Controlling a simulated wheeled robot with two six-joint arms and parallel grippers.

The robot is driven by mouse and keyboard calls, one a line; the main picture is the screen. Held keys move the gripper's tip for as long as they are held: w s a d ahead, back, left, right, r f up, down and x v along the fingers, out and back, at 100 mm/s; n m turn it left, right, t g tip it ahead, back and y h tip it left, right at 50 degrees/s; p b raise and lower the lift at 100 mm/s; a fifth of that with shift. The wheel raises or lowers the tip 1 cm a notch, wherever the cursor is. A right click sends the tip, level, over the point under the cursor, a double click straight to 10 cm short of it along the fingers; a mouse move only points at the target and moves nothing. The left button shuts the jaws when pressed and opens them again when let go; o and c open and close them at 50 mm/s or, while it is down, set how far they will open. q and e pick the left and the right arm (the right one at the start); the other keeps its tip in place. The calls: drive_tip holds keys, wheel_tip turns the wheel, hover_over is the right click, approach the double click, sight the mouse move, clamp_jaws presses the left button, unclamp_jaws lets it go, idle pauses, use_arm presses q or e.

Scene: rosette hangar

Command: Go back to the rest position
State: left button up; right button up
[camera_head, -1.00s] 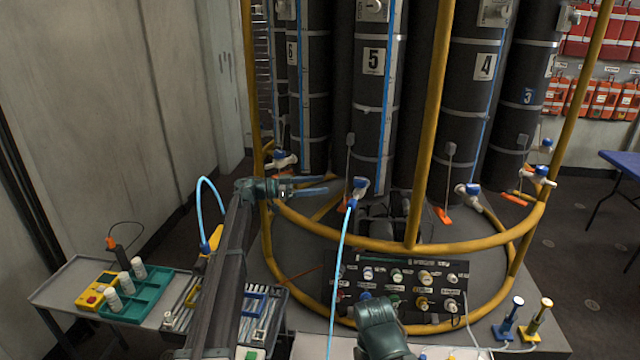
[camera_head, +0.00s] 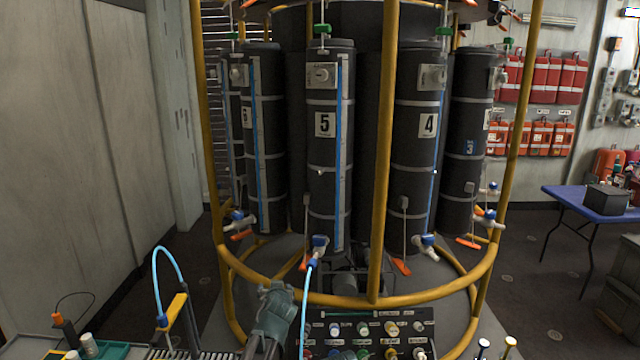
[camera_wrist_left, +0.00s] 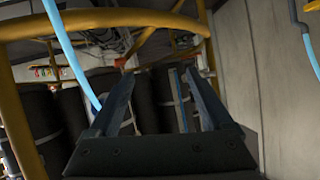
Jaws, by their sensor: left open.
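My left gripper shows open in the left wrist view (camera_wrist_left: 157,76), with nothing between its fingers. In the head view, a dark green wrist part (camera_head: 275,310), apparently of my left arm, stands at the bottom, left of the blue hose (camera_head: 306,305). Its fingertips cannot be made out there. The hose hangs from the blue-and-white valve (camera_head: 319,243) below the black cylinder marked 5 (camera_head: 325,180), and the gripper is apart from that valve. My right gripper is out of view.
A yellow tubular frame (camera_head: 355,299) surrounds the cylinders. The connector panel (camera_head: 370,328) is at the bottom centre. Another blue hose (camera_head: 165,250) loops above the cart at lower left. A blue table (camera_head: 590,205) stands at right. Floor between frame and table looks clear.

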use_arm(q)
drive_tip(key=s+d+f+m+g, duration=0.1)
drive_tip(key=s+d+f+g, duration=0.1)
drive_tip(key=s, duration=1)
drive_tip(key=s+d+f+m+g+p, duration=0.1)
drive_tip(key=s+f+g, duration=0.4)
drive_tip(key=s, duration=0.6)
drive_tip(key=s+d+f+m+g+h, duration=0.1)
drive_tip(key=s+d+f+m+g, duration=0.1)
drive_tip(key=s, duration=1)
drive_tip(key=d+f+g, duration=0.1)
drive_tip(key=d+g, duration=0.1)
drive_tip(key=g, duration=0.1)
drive_tip(key=shift+s+f+g, duration=0.3)
drive_tip(key=shift+g, duration=0.1)
